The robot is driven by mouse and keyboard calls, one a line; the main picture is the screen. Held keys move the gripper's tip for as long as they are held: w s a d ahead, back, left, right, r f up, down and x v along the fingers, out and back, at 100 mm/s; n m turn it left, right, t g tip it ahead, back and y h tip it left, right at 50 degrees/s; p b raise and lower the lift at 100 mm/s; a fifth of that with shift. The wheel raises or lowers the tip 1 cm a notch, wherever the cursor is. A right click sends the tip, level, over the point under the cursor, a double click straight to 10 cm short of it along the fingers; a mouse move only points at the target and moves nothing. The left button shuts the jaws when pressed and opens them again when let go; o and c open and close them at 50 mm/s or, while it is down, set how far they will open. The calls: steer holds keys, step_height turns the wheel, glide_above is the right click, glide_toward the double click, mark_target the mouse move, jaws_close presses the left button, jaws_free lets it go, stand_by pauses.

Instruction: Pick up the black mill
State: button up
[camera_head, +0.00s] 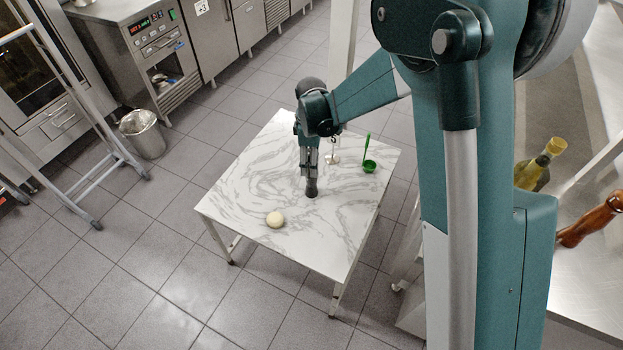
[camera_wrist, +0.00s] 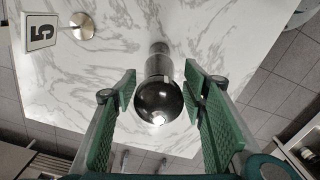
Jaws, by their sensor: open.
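The black mill (camera_head: 311,188) stands on the white marble-patterned table (camera_head: 240,190), below my gripper (camera_head: 309,172) in the head view. Its upper part is hidden by the gripper there. In the wrist view the mill (camera_wrist: 158,98) shows its shiny dark rounded top between the two green finger pads of my gripper (camera_wrist: 161,80). The fingers are open, one on each side of the mill, with a visible gap on both sides. I cannot tell exactly how far down the mill the fingertips reach.
A pale round object (camera_head: 274,219) lies near the table's front. A green cup with an upright handle (camera_head: 369,167) and a small sign stand (camera_head: 332,157) are at the back right; its number card (camera_wrist: 40,31) shows in the wrist view. A metal bin (camera_head: 143,134) stands on the floor.

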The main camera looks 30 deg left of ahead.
steer(key=shift+f, duration=0.25)
steer(key=shift+w+f+b, duration=0.1)
steer(key=shift+f+b, duration=0.75)
steer(key=shift+f, duration=1.7)
steer(key=c, duration=1.2)
steer(key=shift+o, duration=0.2)
steer(key=shift+r+p, duration=1.2)
steer(key=shift+r, duration=3.85)
